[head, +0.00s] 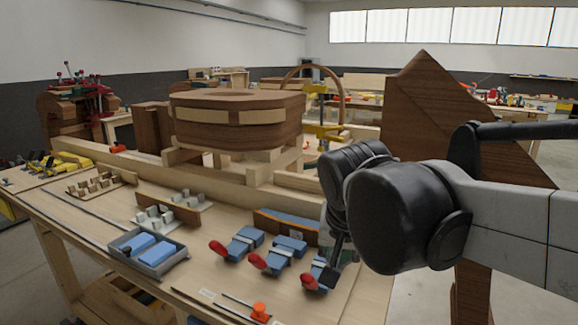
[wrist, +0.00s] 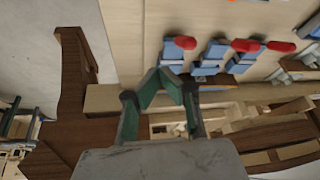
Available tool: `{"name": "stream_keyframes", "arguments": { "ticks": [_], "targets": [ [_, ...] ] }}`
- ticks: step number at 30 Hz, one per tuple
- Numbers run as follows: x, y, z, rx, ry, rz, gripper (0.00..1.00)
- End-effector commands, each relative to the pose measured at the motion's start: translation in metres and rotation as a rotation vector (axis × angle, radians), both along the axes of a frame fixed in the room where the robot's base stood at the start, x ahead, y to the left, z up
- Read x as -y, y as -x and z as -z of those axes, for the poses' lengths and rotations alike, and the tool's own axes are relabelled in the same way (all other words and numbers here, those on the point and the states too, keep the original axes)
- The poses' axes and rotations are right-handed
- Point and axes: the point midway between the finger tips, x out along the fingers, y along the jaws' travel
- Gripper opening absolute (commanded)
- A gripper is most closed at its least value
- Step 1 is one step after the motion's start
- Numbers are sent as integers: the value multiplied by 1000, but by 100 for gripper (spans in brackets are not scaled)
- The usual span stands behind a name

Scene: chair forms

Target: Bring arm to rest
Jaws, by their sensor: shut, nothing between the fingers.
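My gripper (wrist: 160,74) is shut and empty in the wrist view, with its green-sided fingers together over the workbench edge. In the head view my gripper (head: 334,268) shows only partly, dark and pointing down at the right end of the bench, with my wrist in front of it. It is close to the rightmost blue clamp with a red handle (head: 316,277); I cannot tell whether they touch.
The workbench (head: 90,215) holds several blue clamps (head: 238,244), a grey tray with blue blocks (head: 150,252) and a curved wooden form (head: 238,112). A tall dark wooden piece (head: 425,110) stands behind my arm. Floor is open at the left.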

Motion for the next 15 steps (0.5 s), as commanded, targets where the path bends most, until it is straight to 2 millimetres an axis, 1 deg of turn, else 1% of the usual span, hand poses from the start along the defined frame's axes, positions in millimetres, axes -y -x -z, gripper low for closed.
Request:
{"name": "stream_keyframes", "arguments": {
  "ticks": [1,6,9,12,15],
  "targets": [
    [16,12,6,11,-1,-11,0],
    [54,48,25,55,6,-76,0],
    [73,69,38,85,16,-110,0],
    [88,87,52,114,30,-142,0],
    [99,101,64,140,44,-164,0]
  ]
}}
